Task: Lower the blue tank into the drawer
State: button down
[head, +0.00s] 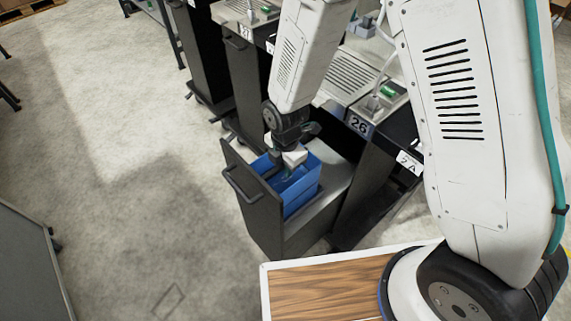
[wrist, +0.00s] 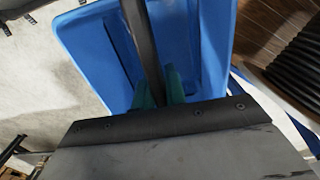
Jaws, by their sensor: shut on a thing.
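The blue tank (head: 303,195) is an open-topped box at the pulled-out dark grey drawer (head: 266,222). Its lower part is inside the drawer's outline, behind the front panel, and its rim shows near the top of that panel. I cannot tell whether its bottom touches the drawer floor. My gripper (head: 288,172) is over the tank. In the wrist view the tank (wrist: 215,45) fills the upper middle, with a dark bar (wrist: 142,35) across its opening. My green fingertips (wrist: 159,88) are on both sides of this bar, shut on it. The tank's underside is hidden.
The drawer's front panel has a handle (head: 240,190). A wood-topped surface (head: 325,290) lies close at the front. The concrete floor (head: 120,200) to the left is clear.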

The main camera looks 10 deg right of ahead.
jog(key=shift+f, duration=0.1)
jog(key=c, duration=1.9)
grip_release()
jog(key=shift+f, duration=0.1)
jog(key=o, duration=0.5)
jog(key=shift+o, duration=0.2)
jog(key=shift+r, duration=3.95)
